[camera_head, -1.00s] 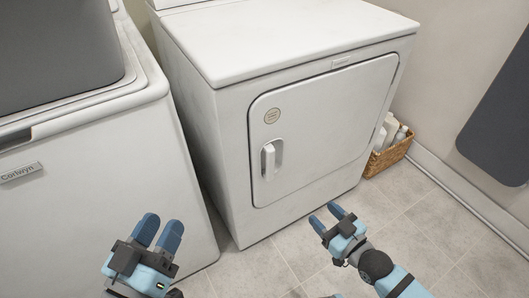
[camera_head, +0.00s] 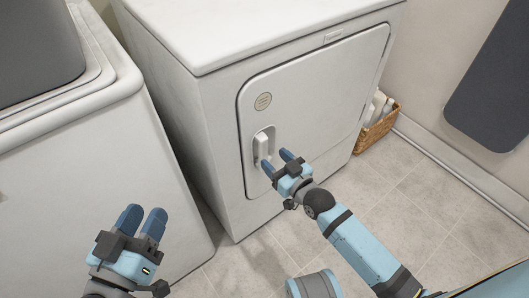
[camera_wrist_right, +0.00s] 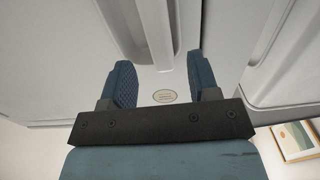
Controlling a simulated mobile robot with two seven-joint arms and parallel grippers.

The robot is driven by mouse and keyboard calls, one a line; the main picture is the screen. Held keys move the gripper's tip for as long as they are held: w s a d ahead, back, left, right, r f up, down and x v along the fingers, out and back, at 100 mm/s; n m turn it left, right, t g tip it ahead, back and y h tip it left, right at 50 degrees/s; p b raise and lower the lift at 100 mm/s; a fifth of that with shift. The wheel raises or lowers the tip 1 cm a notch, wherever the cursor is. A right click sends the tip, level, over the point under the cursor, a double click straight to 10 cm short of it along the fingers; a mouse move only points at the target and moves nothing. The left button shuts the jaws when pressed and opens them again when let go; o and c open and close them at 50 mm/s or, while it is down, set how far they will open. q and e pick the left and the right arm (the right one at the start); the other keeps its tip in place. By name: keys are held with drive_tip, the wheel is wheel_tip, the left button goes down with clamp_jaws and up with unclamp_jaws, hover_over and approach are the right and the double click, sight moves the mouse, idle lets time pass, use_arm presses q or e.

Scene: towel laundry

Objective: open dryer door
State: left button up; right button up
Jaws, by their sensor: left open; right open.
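The white dryer (camera_head: 205,130) stands in the middle of the head view. Its door (camera_head: 310,110) is shut flush with the front. The upright white door handle (camera_head: 262,147) is at the door's left edge, and it also shows in the right wrist view (camera_wrist_right: 157,30). My right gripper (camera_head: 276,158) is open at the lower end of the handle. In the right wrist view its two blue fingers lie to either side of the handle's line; I cannot tell if they touch it. My left gripper (camera_head: 143,221) is open and empty, low in front of the washer.
A white washer (camera_head: 75,170) stands left of the dryer with a narrow gap between. A wicker basket (camera_head: 375,132) with bottles sits on the floor right of the dryer. The tiled floor (camera_head: 400,185) before the dryer is clear.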

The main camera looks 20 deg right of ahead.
sight(265, 150)
drive_tip(key=b+x, duration=0.1)
drive_tip(key=x, duration=0.4)
use_arm(q)
wheel_tip(265, 150, down, 3)
drive_tip(key=shift+d+r+g, duration=0.1)
drive_tip(key=shift+r+g, duration=0.1)
drive_tip(key=shift+g, duration=0.3)
use_arm(e)
clamp_jaws()
